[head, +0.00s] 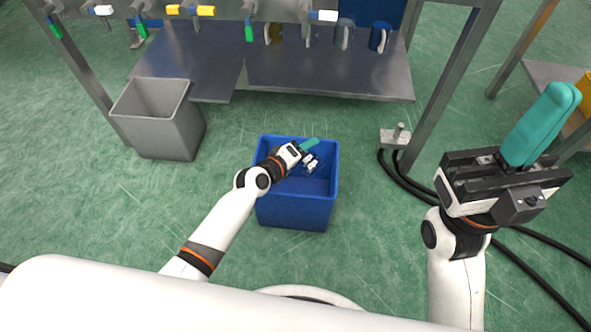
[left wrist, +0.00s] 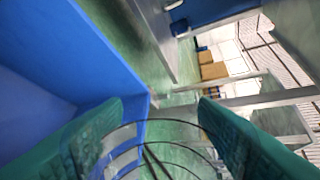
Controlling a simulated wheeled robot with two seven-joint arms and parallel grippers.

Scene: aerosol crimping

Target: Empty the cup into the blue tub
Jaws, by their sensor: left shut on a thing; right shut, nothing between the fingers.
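The blue tub (head: 292,212) stands on the green floor in the middle of the head view. My left gripper (head: 309,145) reaches over the tub's opening. In the left wrist view its teal fingers (left wrist: 160,108) stand on either side of a see-through cup (left wrist: 160,146), which shows only as thin curved outlines, and they hold it. The tub's blue wall (left wrist: 50,60) fills the left of that view. The cup's contents and exact tilt cannot be made out. My right gripper (head: 560,98) is shut and empty at the right, its teal fingers together.
A grey bin (head: 158,125) stands left of the tub. A metal workbench with a low shelf (head: 330,75) is behind, with blue mugs (head: 380,37) on it. A small metal pedal-like block (head: 395,138) with black hoses lies to the right. Floor around the tub is mostly clear.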

